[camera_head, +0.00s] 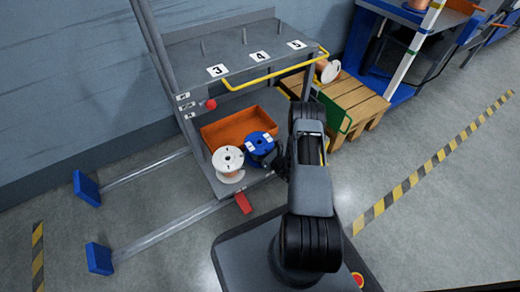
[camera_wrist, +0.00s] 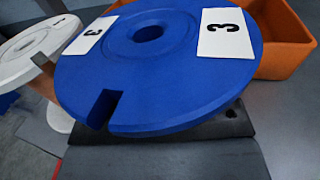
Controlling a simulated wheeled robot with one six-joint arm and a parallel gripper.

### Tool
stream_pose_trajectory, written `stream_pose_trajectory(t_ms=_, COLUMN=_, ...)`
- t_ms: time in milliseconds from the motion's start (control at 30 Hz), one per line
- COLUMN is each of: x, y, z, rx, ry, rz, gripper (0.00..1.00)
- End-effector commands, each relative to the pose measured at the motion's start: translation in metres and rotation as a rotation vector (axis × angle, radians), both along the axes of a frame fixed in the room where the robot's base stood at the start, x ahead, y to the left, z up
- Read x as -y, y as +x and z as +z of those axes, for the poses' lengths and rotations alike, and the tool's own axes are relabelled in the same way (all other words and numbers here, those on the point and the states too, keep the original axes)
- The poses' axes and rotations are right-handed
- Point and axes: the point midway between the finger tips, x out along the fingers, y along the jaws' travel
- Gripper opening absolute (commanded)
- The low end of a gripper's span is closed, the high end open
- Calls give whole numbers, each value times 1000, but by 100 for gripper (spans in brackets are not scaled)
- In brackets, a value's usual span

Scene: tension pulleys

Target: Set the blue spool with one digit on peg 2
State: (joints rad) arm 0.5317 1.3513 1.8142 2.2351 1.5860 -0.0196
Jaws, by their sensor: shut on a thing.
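A blue spool (camera_head: 259,143) stands on the lower deck of the rack, its top flange facing up. In the wrist view the blue spool (camera_wrist: 110,60) fills the middle; its flange has a notch, a centre hole and two white labels that each read 3. My gripper (camera_head: 280,160) is at the spool's right side and shut on it, with the fingers mostly hidden under the flange. The upper shelf (camera_head: 230,60) carries upright pegs and labels 3, 4 and 5. I cannot make out a label 2; small tags (camera_head: 184,105) on the left post are unreadable.
A white spool (camera_head: 229,160) with label 1 stands close left of the blue one. An orange bin (camera_head: 215,137) is right behind both. A yellow rail (camera_head: 270,75) fronts the upper shelf.

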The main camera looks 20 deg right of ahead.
Motion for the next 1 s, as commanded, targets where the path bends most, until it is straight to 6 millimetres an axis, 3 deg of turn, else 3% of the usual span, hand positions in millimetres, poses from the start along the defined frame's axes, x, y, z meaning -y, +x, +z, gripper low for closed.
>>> stream_pose_trajectory(t_ms=900, x=0, y=1, z=-5, rx=3, ry=-1, rz=0, gripper=23)
stream_pose_trajectory(t_ms=933, x=0, y=1, z=-5, rx=3, ry=-1, rz=0, gripper=74)
stream_pose_trajectory(t_ms=1000, x=0, y=1, z=-5, rx=2, ry=-1, rz=0, gripper=81)
